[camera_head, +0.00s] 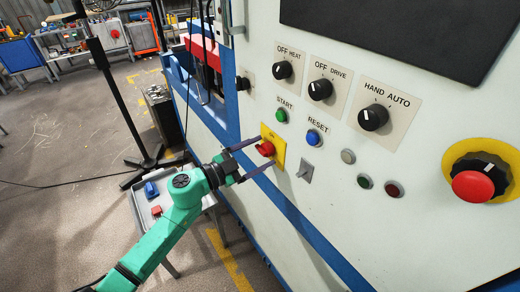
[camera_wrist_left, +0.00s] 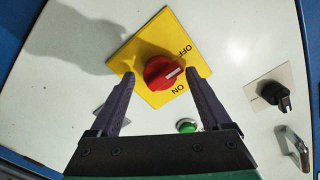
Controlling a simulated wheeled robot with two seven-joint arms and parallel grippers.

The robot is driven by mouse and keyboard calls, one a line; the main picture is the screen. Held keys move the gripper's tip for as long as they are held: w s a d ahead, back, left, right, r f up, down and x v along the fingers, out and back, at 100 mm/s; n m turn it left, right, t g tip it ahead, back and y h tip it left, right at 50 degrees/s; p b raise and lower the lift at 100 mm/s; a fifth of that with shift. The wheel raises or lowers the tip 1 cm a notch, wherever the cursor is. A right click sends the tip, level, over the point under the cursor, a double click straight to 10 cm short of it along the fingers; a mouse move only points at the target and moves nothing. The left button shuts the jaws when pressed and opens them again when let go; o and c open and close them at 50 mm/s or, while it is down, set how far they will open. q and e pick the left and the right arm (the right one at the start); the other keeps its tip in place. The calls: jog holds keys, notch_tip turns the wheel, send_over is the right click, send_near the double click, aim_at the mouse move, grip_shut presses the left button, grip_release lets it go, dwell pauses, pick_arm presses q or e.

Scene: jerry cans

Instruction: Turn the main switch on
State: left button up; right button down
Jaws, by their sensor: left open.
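The main switch is a red rotary knob (camera_head: 266,149) on a yellow plate (camera_head: 279,152) on the white cabinet front. In the left wrist view the knob (camera_wrist_left: 158,74) shows a white mark pointing right, between the words OFF and ON on the plate (camera_wrist_left: 150,35). My left gripper (camera_head: 266,152) is open, with its two dark fingers reaching to either side of the knob. In the left wrist view the fingertips (camera_wrist_left: 160,76) flank the knob with a gap on each side; I cannot tell whether either touches the plate. My right gripper is out of view.
Near the switch are a green START button (camera_head: 281,115), a blue RESET button (camera_head: 313,137) and a small toggle lever (camera_head: 305,169). Black selector knobs sit above. A red emergency button (camera_head: 473,187) is far right.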

pick_arm(q)
jog(key=shift+w+d, duration=0.1)
jog(key=shift+w, duration=0.05)
jog(key=shift+f, duration=0.1)
grip_shut()
